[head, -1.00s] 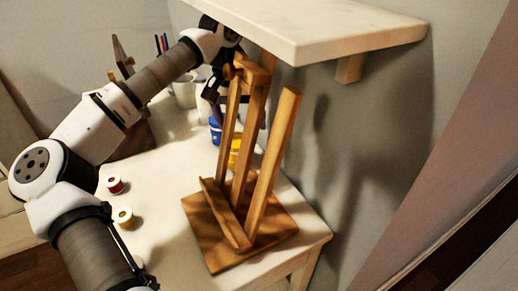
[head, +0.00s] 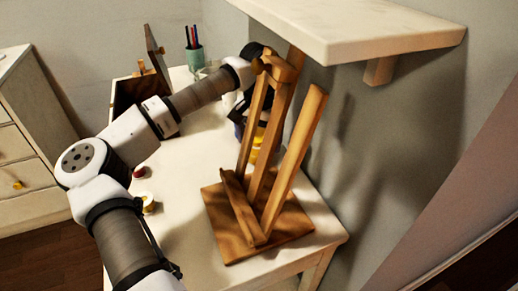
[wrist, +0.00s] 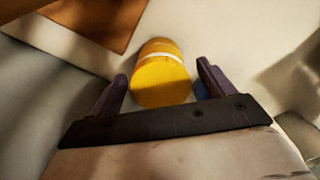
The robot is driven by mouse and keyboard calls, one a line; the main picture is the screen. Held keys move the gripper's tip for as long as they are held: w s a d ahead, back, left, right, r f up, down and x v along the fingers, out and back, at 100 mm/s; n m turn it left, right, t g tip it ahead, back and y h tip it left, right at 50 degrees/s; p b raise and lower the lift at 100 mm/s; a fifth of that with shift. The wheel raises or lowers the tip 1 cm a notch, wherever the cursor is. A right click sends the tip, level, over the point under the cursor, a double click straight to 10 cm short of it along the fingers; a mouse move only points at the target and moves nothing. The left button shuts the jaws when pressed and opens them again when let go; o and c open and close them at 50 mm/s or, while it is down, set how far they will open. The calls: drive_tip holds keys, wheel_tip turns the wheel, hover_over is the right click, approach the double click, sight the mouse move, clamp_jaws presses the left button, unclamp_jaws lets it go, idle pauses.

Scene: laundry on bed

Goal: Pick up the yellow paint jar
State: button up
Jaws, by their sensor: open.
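The yellow paint jar (wrist: 160,82) shows in the wrist view between the two dark fingers of my gripper (wrist: 161,84). It has a pale band, and a gap shows on each side of it. My gripper is open and not closed on it. In the head view the yellow jar (head: 257,139) is partly hidden behind the wooden easel. My gripper (head: 240,113) is down near the jar there, also largely hidden by the easel and my arm.
The wooden easel (head: 226,222) stands on the white table (head: 185,240) close to the jar. A shelf (head: 350,32) overhangs the table's back. A blue jar (wrist: 200,91) is beside the right finger. Red (head: 139,172) and yellowish (head: 148,203) small jars stand near my arm.

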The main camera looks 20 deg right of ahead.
drive_tip(key=c, duration=1.2)
drive_tip(key=shift+r, duration=0.1)
